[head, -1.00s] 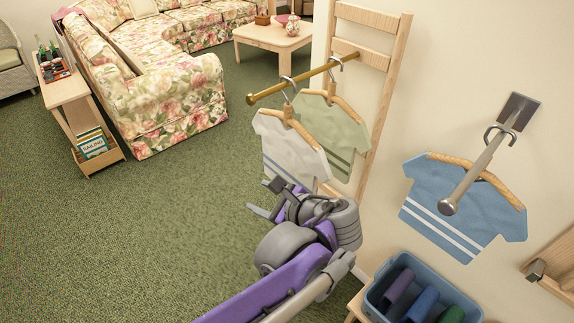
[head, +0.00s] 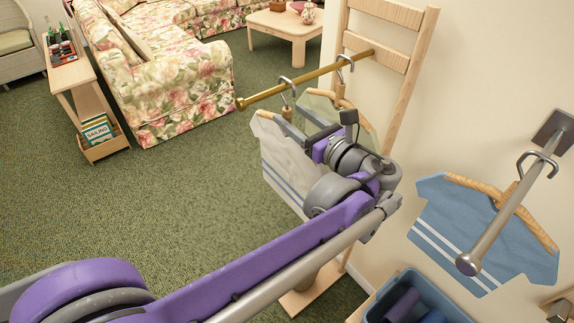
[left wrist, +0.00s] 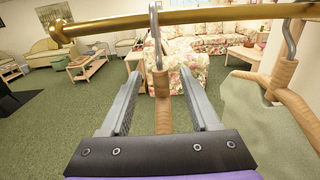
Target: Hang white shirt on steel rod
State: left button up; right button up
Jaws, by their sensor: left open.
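The white shirt (head: 283,165) with blue stripes hangs from a wooden hanger on the brass rod (head: 305,80). My left gripper (head: 281,107) is open at the top of this hanger, its arm covering part of the shirt. In the left wrist view, the wooden hanger neck (left wrist: 162,85) stands between the two open fingers (left wrist: 161,76), with visible gaps on both sides. Its metal hook (left wrist: 155,38) is over the brass rod. The steel rod (head: 508,209) sticks out from the wall at the right and holds a blue shirt (head: 448,212). My right gripper is not in view.
A green shirt (left wrist: 250,108) on a second hanger hangs close beside, nearer the wooden ladder frame (head: 408,85). A blue bin (head: 452,304) with rolled cloths stands below the steel rod. The carpet (head: 190,195) at left is open.

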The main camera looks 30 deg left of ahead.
pick_arm(q)
jog(key=shift+x, duration=1.5)
grip_shut()
